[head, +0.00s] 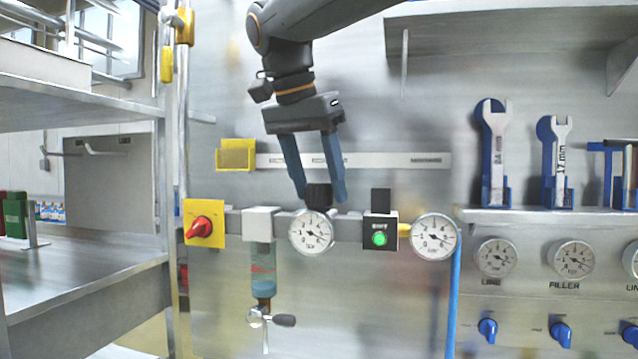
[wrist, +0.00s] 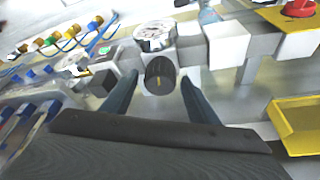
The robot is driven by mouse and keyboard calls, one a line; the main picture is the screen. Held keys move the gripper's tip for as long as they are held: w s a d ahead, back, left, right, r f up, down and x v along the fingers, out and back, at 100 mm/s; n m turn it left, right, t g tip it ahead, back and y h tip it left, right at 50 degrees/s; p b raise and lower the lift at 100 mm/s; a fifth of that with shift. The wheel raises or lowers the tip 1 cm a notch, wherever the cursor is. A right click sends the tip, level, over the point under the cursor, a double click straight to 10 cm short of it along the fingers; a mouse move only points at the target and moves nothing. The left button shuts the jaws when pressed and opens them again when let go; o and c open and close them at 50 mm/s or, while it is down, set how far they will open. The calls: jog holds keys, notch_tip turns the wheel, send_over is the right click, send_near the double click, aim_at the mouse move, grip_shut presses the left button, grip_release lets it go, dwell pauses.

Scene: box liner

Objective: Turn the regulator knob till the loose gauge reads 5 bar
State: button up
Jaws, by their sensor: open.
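The regulator knob (head: 318,192) is black and stands on top of a round white gauge (head: 311,234) on the wall rail. In the wrist view the knob (wrist: 160,76) shows a short yellow mark on its end. My gripper (head: 322,196) points down from above with its two blue fingers open, one on each side of the knob. In the wrist view the gripper (wrist: 159,82) shows gaps beside the knob; I cannot tell contact. A second white gauge (head: 434,238) is at the rail's right end. Which gauge is the loose one is unclear, and the readings are too small to be sure of.
A box with a lit green button (head: 379,239) sits between the gauges. Left are a red rotary switch (head: 199,229) and a clear filter bowl (head: 263,270). A yellow bin (head: 236,155) hangs above. Wrenches (head: 494,155) and panel gauges (head: 496,258) are right.

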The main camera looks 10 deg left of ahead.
jog(key=shift+c, duration=0.4)
jog(key=c, duration=1)
jog(key=shift+o, duration=0.2)
jog(key=shift+n, duration=0.3)
jog(key=n+y, duration=0.1)
jog(key=n, duration=0.3)
jog(key=shift+d+t+y+p, duration=0.1)
jog(key=shift+t+y+p, duration=0.2)
jog(key=shift+y+p, duration=0.1)
jog(key=shift+f+n+y+p, duration=0.1)
jog(key=shift+n+y+p, duration=0.6)
jog(key=shift+n, duration=1.8)
jog(key=o, duration=1)
jog(key=shift+o, duration=0.2)
